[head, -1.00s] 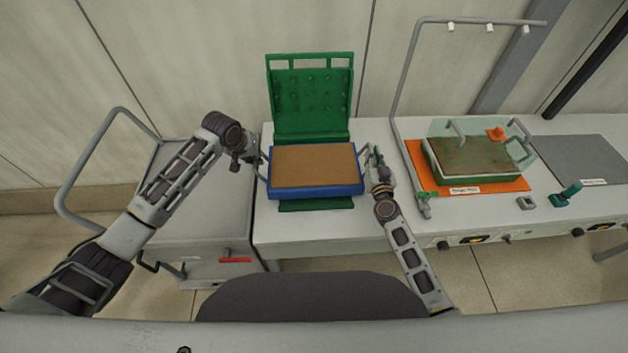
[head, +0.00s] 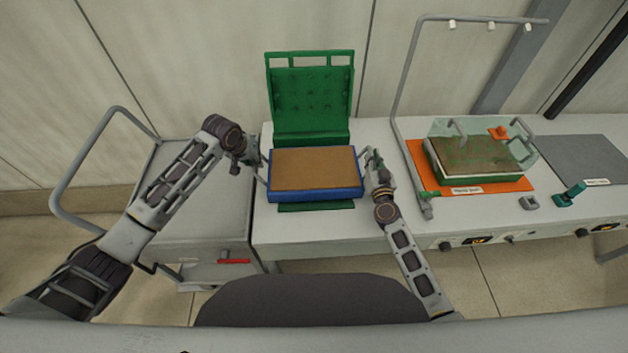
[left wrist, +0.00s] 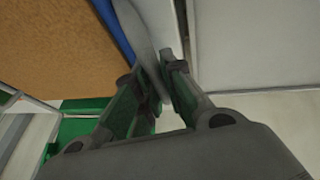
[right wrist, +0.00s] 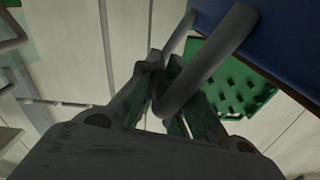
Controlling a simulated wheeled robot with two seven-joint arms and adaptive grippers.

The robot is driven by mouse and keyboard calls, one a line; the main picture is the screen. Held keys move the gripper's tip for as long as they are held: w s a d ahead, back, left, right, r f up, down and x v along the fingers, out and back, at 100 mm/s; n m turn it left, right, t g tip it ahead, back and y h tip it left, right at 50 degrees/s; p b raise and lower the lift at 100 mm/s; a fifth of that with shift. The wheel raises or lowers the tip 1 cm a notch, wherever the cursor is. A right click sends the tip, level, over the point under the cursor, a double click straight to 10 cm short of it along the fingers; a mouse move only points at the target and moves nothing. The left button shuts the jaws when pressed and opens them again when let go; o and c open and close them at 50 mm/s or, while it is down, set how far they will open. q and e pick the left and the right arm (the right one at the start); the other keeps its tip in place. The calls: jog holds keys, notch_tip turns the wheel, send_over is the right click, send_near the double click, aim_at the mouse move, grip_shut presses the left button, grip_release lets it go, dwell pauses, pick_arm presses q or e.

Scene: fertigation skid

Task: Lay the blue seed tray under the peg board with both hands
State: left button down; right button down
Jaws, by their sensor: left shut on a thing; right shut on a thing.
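The blue seed tray (head: 315,195), filled with brown soil, is in the middle of the head view, in front of the upright green peg board (head: 311,95). A strip of the green base (head: 316,207) shows below the tray's front edge; whether the tray touches it I cannot tell. My left gripper (head: 258,166) is shut on the grey handle at the tray's left side, seen close in the left wrist view (left wrist: 150,50). My right gripper (head: 370,163) is shut on the grey handle at the right side, also seen in the right wrist view (right wrist: 205,75).
To the right, a green tray (head: 478,160) with a clear cover sits on an orange mat (head: 518,185) under a grey pipe frame (head: 405,70). A grey mat (head: 585,158) and a teal clamp (head: 569,194) lie farther right. A grey cart (head: 205,200) stands at left.

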pick_arm(q)
jog(key=shift+f+b, duration=0.7)
pick_arm(e)
jog(key=shift+f, duration=0.7)
pick_arm(q)
jog(key=c, duration=1.9)
grip_release()
jog(key=shift+f, duration=0.1)
pick_arm(e)
jog(key=c, duration=2)
grip_release()
jog(key=shift+f, duration=0.15)
pick_arm(q)
jog(key=o, duration=0.4)
pick_arm(e)
jog(key=o, duration=0.4)
jog(key=shift+c, duration=0.2)
pick_arm(q)
jog(key=v, duration=0.8)
